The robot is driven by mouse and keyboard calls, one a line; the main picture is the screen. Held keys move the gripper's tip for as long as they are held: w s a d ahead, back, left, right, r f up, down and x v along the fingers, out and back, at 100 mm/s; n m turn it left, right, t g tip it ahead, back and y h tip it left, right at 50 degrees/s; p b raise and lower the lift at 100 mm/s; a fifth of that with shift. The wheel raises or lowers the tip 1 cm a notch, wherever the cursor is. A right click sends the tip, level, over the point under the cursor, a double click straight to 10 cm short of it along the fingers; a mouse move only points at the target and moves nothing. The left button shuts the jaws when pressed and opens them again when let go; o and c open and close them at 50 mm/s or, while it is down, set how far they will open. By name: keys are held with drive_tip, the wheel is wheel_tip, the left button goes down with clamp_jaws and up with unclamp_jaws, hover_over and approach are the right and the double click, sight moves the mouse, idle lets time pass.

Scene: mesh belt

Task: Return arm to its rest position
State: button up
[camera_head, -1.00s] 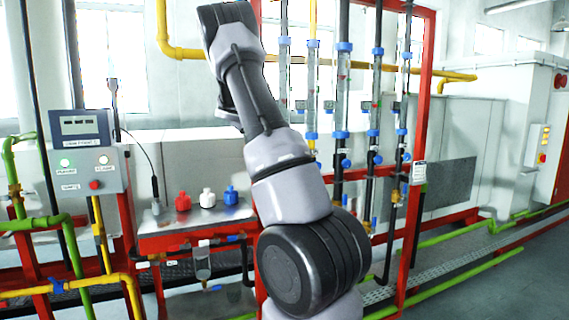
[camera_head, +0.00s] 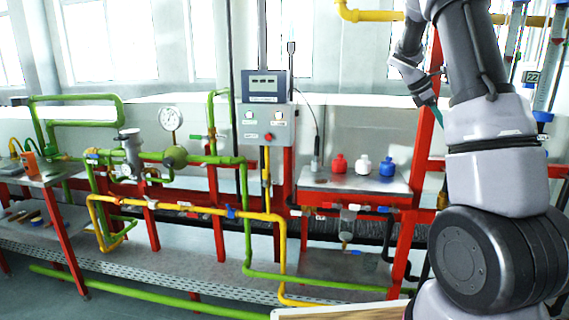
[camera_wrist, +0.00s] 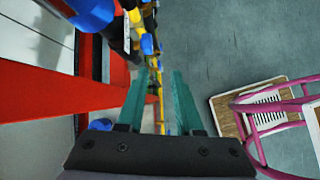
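My arm (camera_head: 490,130) stands at the right of the head view, folded at the top. My gripper (camera_head: 437,112) hangs beside it, with a teal finger showing near the red post. In the wrist view my gripper (camera_wrist: 164,74) has its two teal fingers apart, with a gap between them. Nothing is seen held in the gap; pipes and floor show behind it.
A red frame (camera_wrist: 60,95) and blue and yellow fittings (camera_wrist: 148,42) lie close left in the wrist view. A pink-framed chair (camera_wrist: 262,118) and wooden board (camera_wrist: 228,118) are at right. A metal shelf (camera_head: 330,182) holds red, white and blue bottles. Grey floor (camera_wrist: 235,45) is clear.

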drive_tip(key=s+a+r+m+t+y, duration=0.2)
drive_tip(key=s+a+m, duration=0.3)
drive_tip(key=s+a, duration=0.4)
drive_tip(key=s+a+r+m+t+y, duration=0.3)
drive_tip(key=s+a+m, duration=0.3)
drive_tip(key=s+a, duration=0.3)
drive_tip(key=s+a+r+m+t+y, duration=0.2)
drive_tip(key=s+a+m, duration=0.4)
drive_tip(key=s+a, duration=0.3)
drive_tip(key=shift+a+r+t+y, duration=0.2)
drive_tip(key=shift+a+t+y, duration=0.5)
drive_tip(key=shift+a+y, duration=0.45)
